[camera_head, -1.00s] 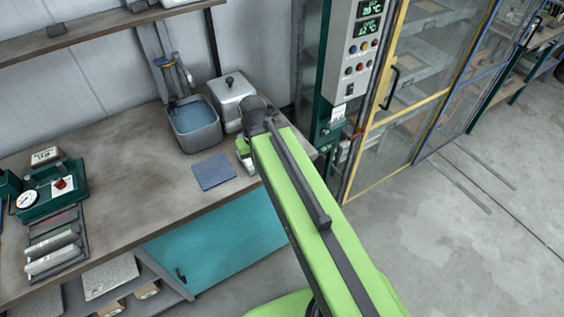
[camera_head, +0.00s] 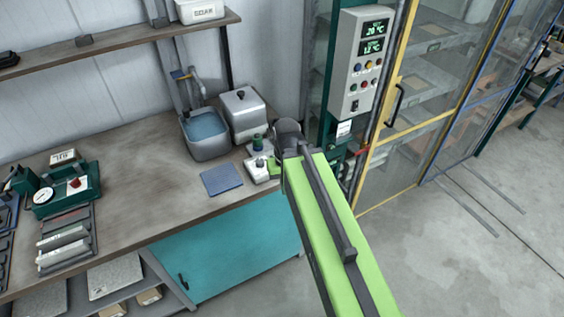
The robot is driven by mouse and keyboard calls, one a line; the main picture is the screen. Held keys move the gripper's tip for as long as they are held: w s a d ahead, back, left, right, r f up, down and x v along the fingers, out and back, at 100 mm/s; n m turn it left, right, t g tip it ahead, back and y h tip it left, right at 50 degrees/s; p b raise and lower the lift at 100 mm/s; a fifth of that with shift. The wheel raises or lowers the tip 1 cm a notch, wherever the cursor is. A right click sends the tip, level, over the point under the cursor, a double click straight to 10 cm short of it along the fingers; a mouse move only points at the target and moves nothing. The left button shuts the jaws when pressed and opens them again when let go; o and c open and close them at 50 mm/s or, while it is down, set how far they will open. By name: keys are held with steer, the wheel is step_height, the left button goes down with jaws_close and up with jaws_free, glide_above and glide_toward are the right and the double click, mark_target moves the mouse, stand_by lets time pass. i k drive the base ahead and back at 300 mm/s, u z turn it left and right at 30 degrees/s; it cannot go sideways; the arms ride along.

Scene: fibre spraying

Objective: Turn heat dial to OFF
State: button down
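No dial marked as heat or OFF can be read in this view. My green arm reaches from the lower right to this spot. My gripper is mostly hidden behind the arm's end beside the pale unit, and its fingers cannot be made out. I cannot tell whether it touches the unit.
A grey water basin (camera_head: 206,134) and a lidded metal box (camera_head: 243,113) stand behind. A blue mat (camera_head: 221,179) lies to the left. A green gauge unit with a red knob (camera_head: 74,183) is farther left. A control panel (camera_head: 361,60) and yellow-framed door (camera_head: 405,128) stand right.

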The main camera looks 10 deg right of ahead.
mark_target(260, 162)
steer(key=u, duration=0.05)
steer(key=i, duration=0.5)
steer(key=u, duration=1.05)
steer(key=k, duration=0.8)
steer(key=u, duration=0.5)
steer(key=i, duration=1)
steer(key=u, duration=0.1)
